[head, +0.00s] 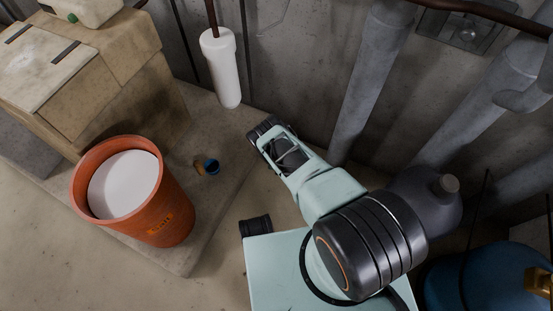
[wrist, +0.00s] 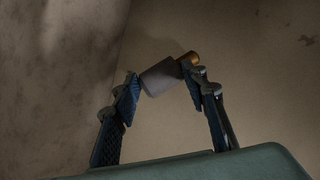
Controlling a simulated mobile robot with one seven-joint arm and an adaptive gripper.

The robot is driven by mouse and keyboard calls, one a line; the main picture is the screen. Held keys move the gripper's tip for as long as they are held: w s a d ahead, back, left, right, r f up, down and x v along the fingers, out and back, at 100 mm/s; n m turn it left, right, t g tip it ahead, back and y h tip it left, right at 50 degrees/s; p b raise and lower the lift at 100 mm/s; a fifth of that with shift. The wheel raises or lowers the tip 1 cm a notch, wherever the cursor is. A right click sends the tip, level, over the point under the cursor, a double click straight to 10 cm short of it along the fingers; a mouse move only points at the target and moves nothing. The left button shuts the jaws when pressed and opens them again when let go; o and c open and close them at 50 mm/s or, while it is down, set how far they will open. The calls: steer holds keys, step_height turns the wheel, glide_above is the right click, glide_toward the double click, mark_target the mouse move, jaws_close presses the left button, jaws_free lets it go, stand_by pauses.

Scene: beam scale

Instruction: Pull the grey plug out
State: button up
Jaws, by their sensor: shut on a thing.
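In the wrist view a grey cylindrical plug (wrist: 160,77) sits tilted between the two fingertips of my gripper (wrist: 161,80), which touch it on both sides. A short brass-coloured piece (wrist: 189,58) shows at its upper right end, beside the right fingertip; I cannot tell whether it is joined to the plug. In the head view my gripper (head: 264,131) reaches to the edge of the concrete slab near the wall. I cannot make out the plug there.
An orange bucket (head: 170,220) with white contents stands on the slab (head: 213,215) at the left. A white cylinder (head: 221,75) on a brown rod is near the wall. A tan box (head: 125,65) is at upper left. Grey pipes (head: 366,80) and a blue tank (head: 490,285) are at the right.

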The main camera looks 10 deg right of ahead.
steer(key=shift+r+p, duration=2.5)
steer(key=shift+r, duration=0.95)
